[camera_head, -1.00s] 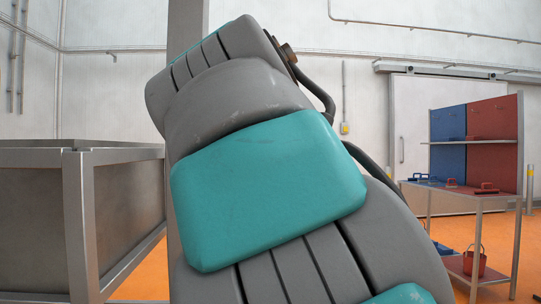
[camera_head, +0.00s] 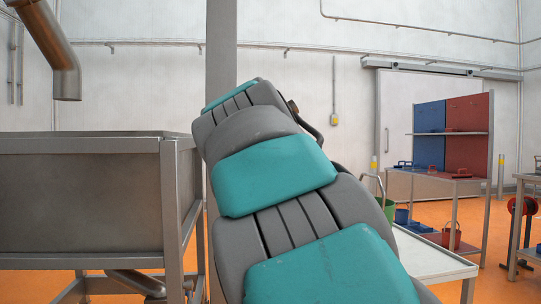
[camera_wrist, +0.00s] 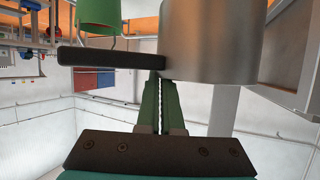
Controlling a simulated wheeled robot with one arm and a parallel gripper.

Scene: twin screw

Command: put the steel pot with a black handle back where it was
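The steel pot (camera_wrist: 210,40) fills the upper right of the wrist view. Its black handle (camera_wrist: 105,57) sticks out to the left, across the tips of my gripper (camera_wrist: 159,78). The green fingers are close together at the handle, by the pot's wall, and appear shut on it; the exact contact is hidden behind the handle. The pot and my gripper do not show in the head view, where my arm covers the middle.
A white-topped table (camera_head: 432,262) stands at right, with a green bucket (camera_head: 389,207) near its left end. A large steel tank (camera_head: 80,205) stands at left.

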